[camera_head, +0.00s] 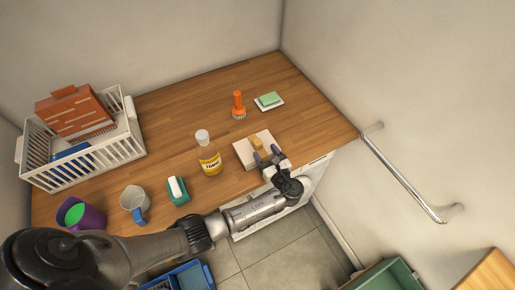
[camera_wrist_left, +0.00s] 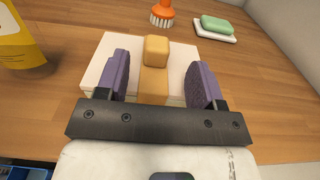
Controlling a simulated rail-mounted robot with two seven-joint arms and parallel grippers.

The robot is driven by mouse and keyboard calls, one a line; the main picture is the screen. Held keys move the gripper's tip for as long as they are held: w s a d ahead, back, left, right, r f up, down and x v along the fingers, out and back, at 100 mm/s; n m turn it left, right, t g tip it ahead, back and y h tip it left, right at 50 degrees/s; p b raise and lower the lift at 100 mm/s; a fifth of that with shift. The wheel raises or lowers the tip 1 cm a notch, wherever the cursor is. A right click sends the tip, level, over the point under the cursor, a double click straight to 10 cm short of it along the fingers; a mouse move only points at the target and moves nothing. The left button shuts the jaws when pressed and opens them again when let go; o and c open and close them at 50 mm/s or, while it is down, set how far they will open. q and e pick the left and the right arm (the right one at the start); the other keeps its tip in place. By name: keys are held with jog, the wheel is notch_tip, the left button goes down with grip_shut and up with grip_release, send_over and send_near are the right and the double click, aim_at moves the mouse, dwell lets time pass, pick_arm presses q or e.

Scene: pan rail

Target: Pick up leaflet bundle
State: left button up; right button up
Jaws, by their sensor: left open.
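The leaflet bundle (camera_head: 244,151) looks like a flat white stack with a tan band and a raised tan block on it. It lies on the wooden counter near the front edge, and shows in the left wrist view (camera_wrist_left: 104,74). My left gripper (camera_head: 267,153) is open, its two purple fingers over the near part of the bundle. In the left wrist view the fingers stand on either side of the tan band, with gaps to it, and the tan block is between and beyond their tips. Whether the fingertips touch the white stack I cannot tell. My right gripper is not in view.
A yellow-labelled bottle (camera_head: 209,158) stands left of the bundle. An orange brush (camera_head: 238,104) and green soap on a white dish (camera_head: 268,101) are behind it. A teal sponge holder (camera_head: 178,192), mug (camera_head: 134,202), purple cup (camera_head: 85,215) and white rack (camera_head: 123,148) are further left.

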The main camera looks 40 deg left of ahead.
aim_at(260, 144)
pick_arm(q)
jog(key=x, duration=0.4)
jog(key=shift+a+p, duration=0.3)
jog(key=shift+f, duration=0.1)
jog(key=c, duration=1.1)
